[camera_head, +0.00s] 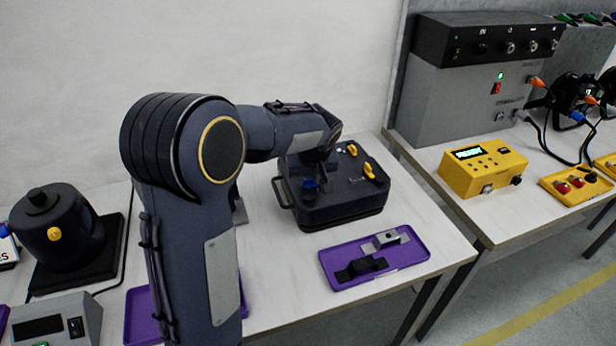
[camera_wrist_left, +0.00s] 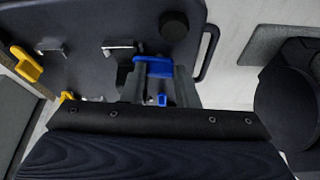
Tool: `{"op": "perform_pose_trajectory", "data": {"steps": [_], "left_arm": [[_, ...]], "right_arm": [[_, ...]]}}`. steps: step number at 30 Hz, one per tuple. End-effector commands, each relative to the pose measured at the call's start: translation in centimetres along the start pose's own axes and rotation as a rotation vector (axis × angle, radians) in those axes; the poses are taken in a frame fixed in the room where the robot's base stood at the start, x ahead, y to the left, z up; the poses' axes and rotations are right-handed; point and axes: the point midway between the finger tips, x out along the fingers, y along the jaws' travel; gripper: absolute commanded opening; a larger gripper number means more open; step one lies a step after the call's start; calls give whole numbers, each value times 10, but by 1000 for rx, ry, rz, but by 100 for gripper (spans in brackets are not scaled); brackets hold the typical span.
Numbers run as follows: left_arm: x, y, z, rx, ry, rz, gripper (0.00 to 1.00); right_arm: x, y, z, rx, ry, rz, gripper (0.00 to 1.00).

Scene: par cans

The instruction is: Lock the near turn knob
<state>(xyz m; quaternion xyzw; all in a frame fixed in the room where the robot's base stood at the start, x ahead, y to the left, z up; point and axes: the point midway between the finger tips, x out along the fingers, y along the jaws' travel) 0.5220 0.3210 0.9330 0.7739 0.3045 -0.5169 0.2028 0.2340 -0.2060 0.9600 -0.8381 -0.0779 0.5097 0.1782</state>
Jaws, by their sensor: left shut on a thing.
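The dark box (camera_head: 345,213) stands on the white table, with a side handle and several fittings on its top. A blue turn knob (camera_head: 311,185) sits at the left of its top. Two yellow knobs, the back one (camera_head: 352,150) and the front one (camera_head: 369,171), sit toward its right. My left arm reaches over from the left, and its hand hides part of the top. In the left wrist view, my left gripper (camera_wrist_left: 160,84) is shut on the blue knob (camera_wrist_left: 153,67), with a finger on each side. The yellow knobs also show there, one at the left edge (camera_wrist_left: 26,65).
A purple tray (camera_head: 334,263) with a black and a grey block lies in front of the box. A dark round device (camera_head: 62,238) stands at the left. A second table at right holds a yellow meter (camera_head: 484,169) and a grey power unit (camera_head: 447,100).

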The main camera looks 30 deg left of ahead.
Motion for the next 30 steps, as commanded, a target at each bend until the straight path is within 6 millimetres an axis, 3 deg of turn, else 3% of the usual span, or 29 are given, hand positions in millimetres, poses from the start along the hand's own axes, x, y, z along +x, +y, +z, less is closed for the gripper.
{"op": "perform_pose_trajectory", "data": {"steps": [9,25,26,27,30], "left_arm": [[0,2,-1,-103,1,-40,4],[0,2,0,-123,0,-48,4],[0,2,0,-123,0,-48,31],[0,2,0,-123,0,-48,36],[0,2,0,-122,0,-48,36]], "right_arm": [[0,0,0,0,0,0,32],[0,0,0,0,0,0,32],[0,0,0,0,0,0,32],[0,0,0,0,0,0,32],[0,0,0,0,0,0,32]]}}
